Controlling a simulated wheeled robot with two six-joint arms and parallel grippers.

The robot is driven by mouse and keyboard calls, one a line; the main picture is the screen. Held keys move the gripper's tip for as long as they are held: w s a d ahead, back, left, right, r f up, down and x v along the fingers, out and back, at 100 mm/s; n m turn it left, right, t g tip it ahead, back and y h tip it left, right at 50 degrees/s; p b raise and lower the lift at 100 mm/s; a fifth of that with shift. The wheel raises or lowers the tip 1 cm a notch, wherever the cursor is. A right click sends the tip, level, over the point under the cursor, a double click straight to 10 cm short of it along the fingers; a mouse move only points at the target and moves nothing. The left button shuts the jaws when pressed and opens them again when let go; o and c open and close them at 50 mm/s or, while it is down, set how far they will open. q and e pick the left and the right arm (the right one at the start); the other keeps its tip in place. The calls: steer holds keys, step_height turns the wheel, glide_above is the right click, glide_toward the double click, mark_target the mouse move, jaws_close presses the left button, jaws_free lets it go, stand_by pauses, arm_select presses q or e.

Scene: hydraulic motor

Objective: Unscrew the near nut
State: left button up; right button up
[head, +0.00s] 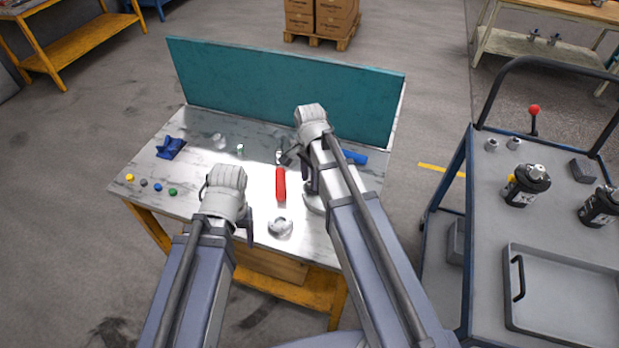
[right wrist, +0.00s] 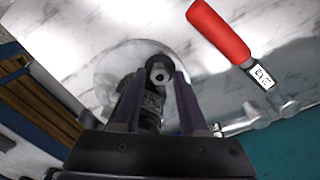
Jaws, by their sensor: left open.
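In the right wrist view a dark motor-like part with a grey hex nut (right wrist: 160,74) at its end stands over a round pale base. My right gripper (right wrist: 160,88) has one finger on each side of this part near the nut; whether the fingers press on it cannot be told. In the head view my right gripper (head: 308,180) is mostly hidden by its arm, over a round silver base (head: 316,203). My left gripper (head: 247,228) is open over the table's front, left of a silver round fitting (head: 280,227), and appears empty.
A red-handled tool (head: 280,185) lies between the grippers. A blue cylinder (head: 355,157), a blue part (head: 171,148) and several small coloured pieces (head: 158,187) lie on the table. A teal panel (head: 280,90) closes the back. A cart (head: 490,225) with black motors stands right.

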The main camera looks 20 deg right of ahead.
steer(key=m, duration=1)
stand_by(0.5)
jaws_close()
